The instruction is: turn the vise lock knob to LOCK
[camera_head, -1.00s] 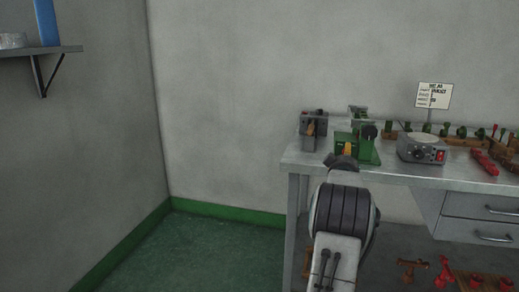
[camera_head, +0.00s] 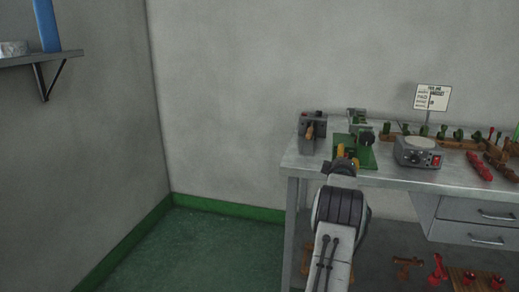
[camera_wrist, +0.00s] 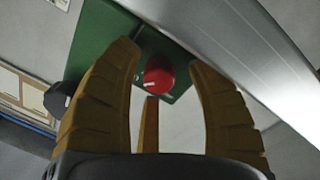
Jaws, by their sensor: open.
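The vise lock knob (camera_wrist: 159,76) is round and red with a white mark on its left side. It sits on a green base (camera_wrist: 105,45) in the wrist view. My gripper (camera_wrist: 165,60) is open, its brown fingers on either side of the knob with gaps, not visibly touching it. In the head view my gripper (camera_head: 347,153) is at the front of the green vise (camera_head: 362,150), on the left part of the bench. There the knob is hidden. I cannot read any LOCK label.
The metal bench (camera_head: 390,178) also holds a dark grey device (camera_head: 313,128) left of the vise and a grey unit with a red switch (camera_head: 420,152) to its right. A sign (camera_head: 433,97) stands behind. Red tools (camera_head: 479,167) lie further right. A pale metal bar crosses the wrist view's upper right.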

